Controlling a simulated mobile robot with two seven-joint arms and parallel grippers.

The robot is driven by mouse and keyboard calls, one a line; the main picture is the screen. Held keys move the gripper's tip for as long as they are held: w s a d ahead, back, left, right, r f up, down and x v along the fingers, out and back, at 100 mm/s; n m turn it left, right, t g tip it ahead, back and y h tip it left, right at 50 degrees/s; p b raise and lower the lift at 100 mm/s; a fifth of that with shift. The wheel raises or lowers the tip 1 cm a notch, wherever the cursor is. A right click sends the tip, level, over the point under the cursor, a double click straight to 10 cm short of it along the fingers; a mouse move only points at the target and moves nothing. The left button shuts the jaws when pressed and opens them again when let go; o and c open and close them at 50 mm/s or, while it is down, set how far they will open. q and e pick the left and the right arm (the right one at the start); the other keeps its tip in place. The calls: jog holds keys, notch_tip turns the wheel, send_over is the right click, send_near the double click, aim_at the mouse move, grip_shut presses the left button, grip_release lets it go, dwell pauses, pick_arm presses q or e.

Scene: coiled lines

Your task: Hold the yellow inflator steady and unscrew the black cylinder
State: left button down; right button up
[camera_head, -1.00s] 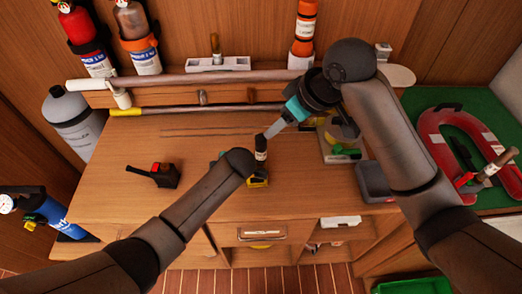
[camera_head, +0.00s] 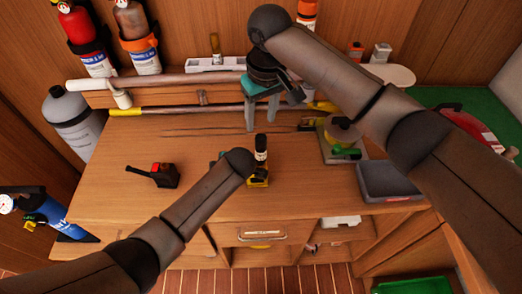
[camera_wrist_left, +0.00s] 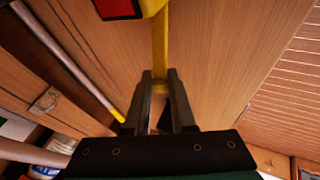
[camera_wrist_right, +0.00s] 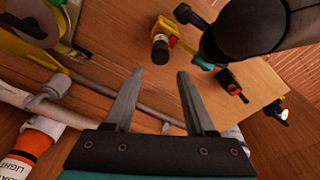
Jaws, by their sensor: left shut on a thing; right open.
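The yellow inflator (camera_head: 259,182) is near the front middle of the desk, with the black cylinder (camera_head: 261,150) upright on it, bearing a pale label. My left gripper (camera_wrist_left: 159,72) is shut on a thin yellow part of the inflator; in the head view my own arm hides it. My right gripper (camera_head: 272,112) is open and empty, fingers pointing down, appearing beyond the cylinder and apart from it. In the right wrist view, the inflator (camera_wrist_right: 172,30) and the cylinder (camera_wrist_right: 160,51) show past the fingertips. I cannot tell whether the inflator touches the desk.
A black and red device (camera_head: 160,175) lies on the desk at left. A grey bin (camera_head: 388,182) and a tray of tools (camera_head: 345,150) are at right. Poles (camera_head: 180,109) and a shelf run along the back. The desktop between device and inflator is clear.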

aim_at(261, 137)
jog(key=shift+f, duration=4)
grip_shut()
